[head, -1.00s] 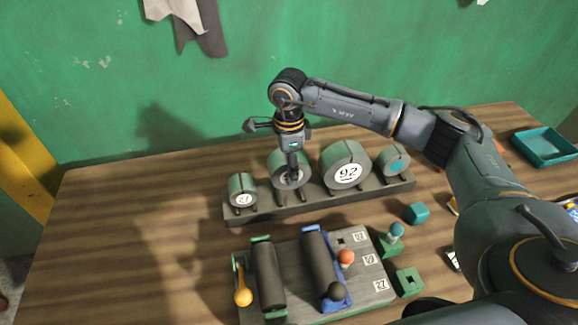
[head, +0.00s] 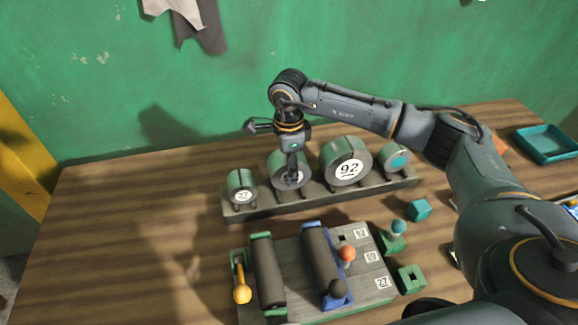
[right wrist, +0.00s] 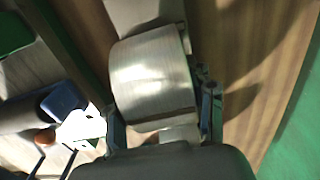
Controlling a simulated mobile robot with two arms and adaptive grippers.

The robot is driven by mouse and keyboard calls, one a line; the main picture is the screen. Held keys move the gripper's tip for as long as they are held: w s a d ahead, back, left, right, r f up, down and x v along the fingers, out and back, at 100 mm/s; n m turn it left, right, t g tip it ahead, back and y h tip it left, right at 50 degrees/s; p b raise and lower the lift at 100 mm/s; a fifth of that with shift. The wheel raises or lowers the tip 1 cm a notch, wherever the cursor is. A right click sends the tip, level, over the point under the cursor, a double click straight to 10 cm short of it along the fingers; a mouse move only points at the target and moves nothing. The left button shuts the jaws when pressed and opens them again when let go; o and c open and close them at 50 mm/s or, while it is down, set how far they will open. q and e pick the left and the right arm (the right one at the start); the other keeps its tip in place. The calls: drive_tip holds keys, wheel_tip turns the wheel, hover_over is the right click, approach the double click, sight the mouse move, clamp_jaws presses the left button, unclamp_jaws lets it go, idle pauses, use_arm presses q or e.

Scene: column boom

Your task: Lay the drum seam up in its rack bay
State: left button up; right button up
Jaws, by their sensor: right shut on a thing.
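A grey drum (head: 281,163) stands on edge in the second bay from the left of the dark rack (head: 330,198). Whether the drum touches the rack is hard to tell. My left gripper is not in view.
Neighbouring bays hold a drum marked 27 (head: 242,184), a drum marked 92 (head: 346,160) and a teal-centred drum (head: 396,159). In front are a board (head: 365,285) with two dark rollers and knobs, a teal cube (head: 419,210) and a green block (head: 411,279). The left tabletop is clear.

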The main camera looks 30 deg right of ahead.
idle(0.4)
drive_tip(key=shift+f+b, duration=0.75)
drive_tip(key=shift+f, duration=0.05)
drive_tip(key=o, duration=1.5)
drive_tip(key=shift+c, duration=0.2)
wheel_tip(320, 180, up, 12)
drive_tip(key=shift+f, duration=0.1)
